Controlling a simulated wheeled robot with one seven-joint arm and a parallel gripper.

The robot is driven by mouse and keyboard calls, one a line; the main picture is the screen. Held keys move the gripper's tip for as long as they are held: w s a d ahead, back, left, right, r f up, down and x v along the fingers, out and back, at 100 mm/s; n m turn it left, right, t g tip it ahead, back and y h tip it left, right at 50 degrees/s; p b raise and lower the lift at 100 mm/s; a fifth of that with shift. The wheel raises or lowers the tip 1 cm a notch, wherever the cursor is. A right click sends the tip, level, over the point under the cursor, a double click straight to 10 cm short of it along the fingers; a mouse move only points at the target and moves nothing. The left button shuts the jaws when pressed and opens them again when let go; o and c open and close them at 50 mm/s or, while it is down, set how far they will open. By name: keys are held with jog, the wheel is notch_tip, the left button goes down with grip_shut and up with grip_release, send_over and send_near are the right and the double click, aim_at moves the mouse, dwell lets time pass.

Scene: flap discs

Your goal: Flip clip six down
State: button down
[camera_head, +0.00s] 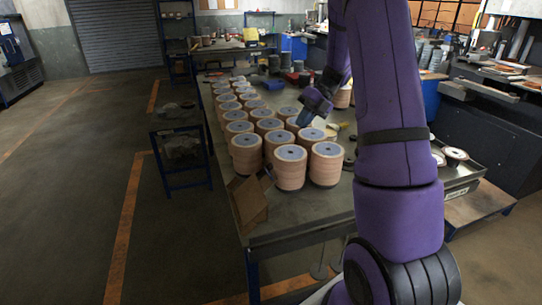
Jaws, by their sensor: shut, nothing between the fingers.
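My purple arm comes down from the top of the view, and my gripper (304,119) is over the stacks of flap discs on the workbench. It is shut and appears empty. The fingertips are small and dark against the stacks; I cannot tell whether they touch a disc. Round orange-brown stacks with grey-blue tops stand in rows; the two nearest are a front stack (290,167) and one to its right (326,163). I cannot make out any clip or a number six; my arm hides part of the bench.
The grey workbench (300,212) has bare room at its front. An open cardboard box (249,202) stands at its left edge. A small blue-framed stand (181,150) is left of the bench. Dark round pieces lie right of the stacks. The floor at left is clear.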

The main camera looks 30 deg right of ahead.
jog(key=shift+a+f, duration=0.1)
jog(key=s+x, duration=0.1)
jog(key=x, duration=1.2)
jog(key=shift+w+a+f, duration=0.25)
jog(key=shift+w+f, duration=0.1)
jog(key=shift+w, duration=0.15)
